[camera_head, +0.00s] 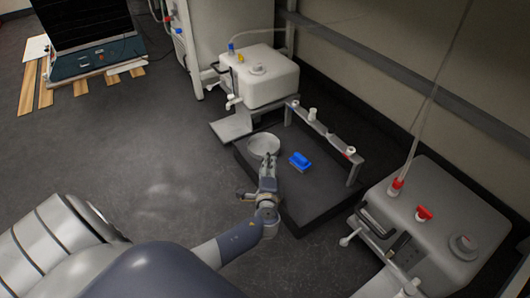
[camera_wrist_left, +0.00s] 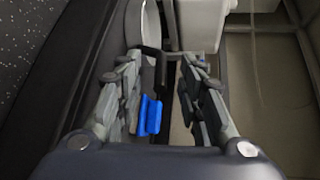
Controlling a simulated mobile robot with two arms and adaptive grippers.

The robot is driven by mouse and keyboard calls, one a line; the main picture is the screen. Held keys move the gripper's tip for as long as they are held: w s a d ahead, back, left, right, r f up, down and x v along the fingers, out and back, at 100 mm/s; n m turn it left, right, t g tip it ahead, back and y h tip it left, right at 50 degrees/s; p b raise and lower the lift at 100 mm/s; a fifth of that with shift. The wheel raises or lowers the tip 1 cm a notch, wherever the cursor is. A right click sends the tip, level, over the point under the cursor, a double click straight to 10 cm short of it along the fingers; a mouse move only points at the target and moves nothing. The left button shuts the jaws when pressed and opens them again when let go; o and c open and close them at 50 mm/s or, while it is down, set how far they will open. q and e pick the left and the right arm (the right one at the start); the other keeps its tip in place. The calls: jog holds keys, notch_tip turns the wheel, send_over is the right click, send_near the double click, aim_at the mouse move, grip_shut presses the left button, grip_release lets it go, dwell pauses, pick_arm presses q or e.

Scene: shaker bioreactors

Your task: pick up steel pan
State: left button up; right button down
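The steel pan (camera_head: 264,144) is a round, shallow, pale metal dish. It lies on the dark platform near its far left edge. In the left wrist view part of the pan (camera_wrist_left: 151,24) shows as a curved pale edge at the top, beyond the fingertips. My left gripper (camera_head: 268,168) is just on the near side of the pan, reaching toward it. In the left wrist view its fingers (camera_wrist_left: 162,65) are apart with nothing held between them. I cannot tell whether a fingertip touches the pan. My right gripper is not in view.
A blue block (camera_head: 300,161) lies on the dark platform (camera_head: 312,197) right of the pan; it also shows in the wrist view (camera_wrist_left: 150,116). White boxes (camera_head: 265,78) and (camera_head: 437,215) flank the platform.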

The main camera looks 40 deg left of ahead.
pick_arm(q)
jog(key=b+x, duration=0.2)
jog(key=x, duration=0.2)
jog(key=shift+w+d, duration=0.1)
jog(key=shift+w, duration=0.1)
grip_shut()
